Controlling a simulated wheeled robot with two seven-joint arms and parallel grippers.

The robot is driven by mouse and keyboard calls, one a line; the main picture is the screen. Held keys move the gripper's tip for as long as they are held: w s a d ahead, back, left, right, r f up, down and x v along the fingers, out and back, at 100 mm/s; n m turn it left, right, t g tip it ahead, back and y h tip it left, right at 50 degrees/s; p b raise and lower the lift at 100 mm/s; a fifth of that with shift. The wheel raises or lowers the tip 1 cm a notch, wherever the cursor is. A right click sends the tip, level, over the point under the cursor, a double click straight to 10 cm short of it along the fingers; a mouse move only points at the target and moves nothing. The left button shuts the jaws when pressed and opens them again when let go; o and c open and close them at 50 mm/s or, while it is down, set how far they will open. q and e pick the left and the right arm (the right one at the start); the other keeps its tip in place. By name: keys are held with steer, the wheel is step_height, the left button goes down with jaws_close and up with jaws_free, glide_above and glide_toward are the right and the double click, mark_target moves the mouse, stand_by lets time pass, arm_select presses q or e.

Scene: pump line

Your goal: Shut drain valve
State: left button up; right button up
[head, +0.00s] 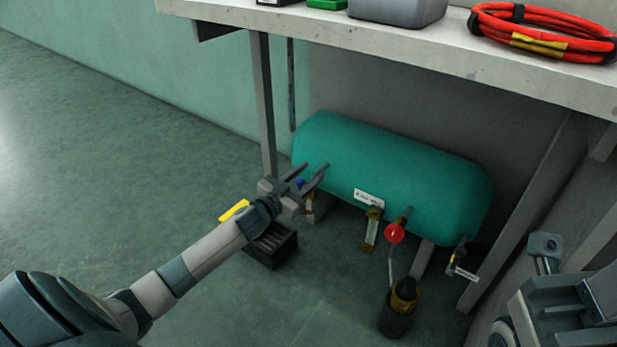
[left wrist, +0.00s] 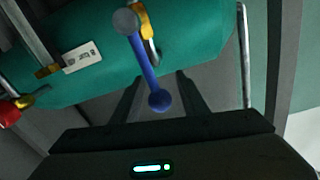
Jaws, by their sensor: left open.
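The teal tank (head: 385,175) lies under the bench with several fittings on its near underside. My left gripper (head: 313,168) is open by the tank's left end. A blue lever with a round end (left wrist: 144,62) runs from a grey pivot beside a brass fitting (left wrist: 146,20); its blue end lies in front of the gap between my open fingers (left wrist: 158,98). Contact cannot be told. In the head view only a bit of the blue lever (head: 300,181) shows. A red handle (head: 394,233) sits mid-tank and a metal lever (head: 462,272) hangs at the right. No label names the drain valve.
A black slotted box (head: 272,246) stands on the floor below my left gripper. A dark bottle (head: 398,308) stands under the red handle. The bench top (head: 430,55) overhangs, with a leg (head: 264,105) near the gripper. Grey parts of my right arm show at lower right.

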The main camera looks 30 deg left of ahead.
arm_select(q)
steer(key=shift+c, duration=0.6)
jaws_close()
